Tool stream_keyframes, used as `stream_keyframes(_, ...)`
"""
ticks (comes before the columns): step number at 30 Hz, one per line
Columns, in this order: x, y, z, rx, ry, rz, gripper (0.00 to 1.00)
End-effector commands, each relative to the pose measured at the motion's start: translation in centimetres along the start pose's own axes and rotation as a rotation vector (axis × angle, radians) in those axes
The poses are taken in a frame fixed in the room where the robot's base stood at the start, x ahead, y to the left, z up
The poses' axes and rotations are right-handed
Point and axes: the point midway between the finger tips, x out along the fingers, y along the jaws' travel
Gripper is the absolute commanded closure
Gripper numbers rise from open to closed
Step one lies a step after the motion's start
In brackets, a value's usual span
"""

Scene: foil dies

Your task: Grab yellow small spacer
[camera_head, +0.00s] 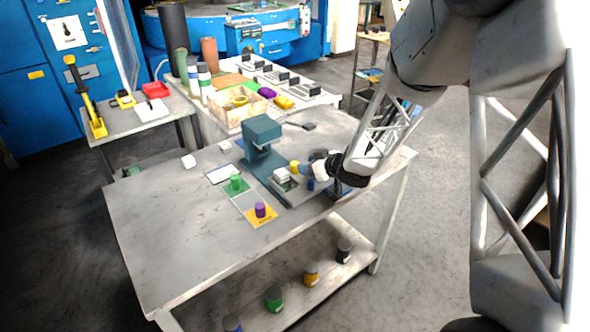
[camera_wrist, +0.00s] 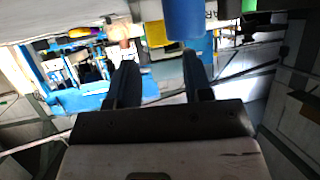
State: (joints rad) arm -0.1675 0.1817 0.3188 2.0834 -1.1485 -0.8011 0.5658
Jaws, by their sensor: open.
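A small yellow cylinder (camera_head: 295,167), which looks like the yellow spacer, is beside the teal press on the table in the head view. My gripper (camera_head: 314,166) reaches in from the right, its tip close to the yellow piece. In the wrist view, my gripper's two dark fingers (camera_wrist: 158,62) are apart with nothing held between them. A yellow piece (camera_wrist: 156,34) shows beyond the gap between the fingertips, with a blue cylinder (camera_wrist: 184,18) close to its right. I cannot tell whether any finger touches the yellow piece.
The teal press (camera_head: 262,140) stands just left of my gripper. A blue cylinder (camera_head: 311,184) is just below it. A green cylinder (camera_head: 235,182) and a purple cylinder (camera_head: 260,210) stand on coloured cards. The left part of the table (camera_head: 150,220) is clear.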

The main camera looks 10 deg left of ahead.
Motion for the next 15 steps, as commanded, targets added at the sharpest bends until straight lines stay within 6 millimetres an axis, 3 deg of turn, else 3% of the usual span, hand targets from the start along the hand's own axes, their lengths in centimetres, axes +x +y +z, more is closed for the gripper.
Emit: stream_keyframes(15, 4.5, -0.1, 0.0, 0.000, 0.000, 0.000, 0.54)
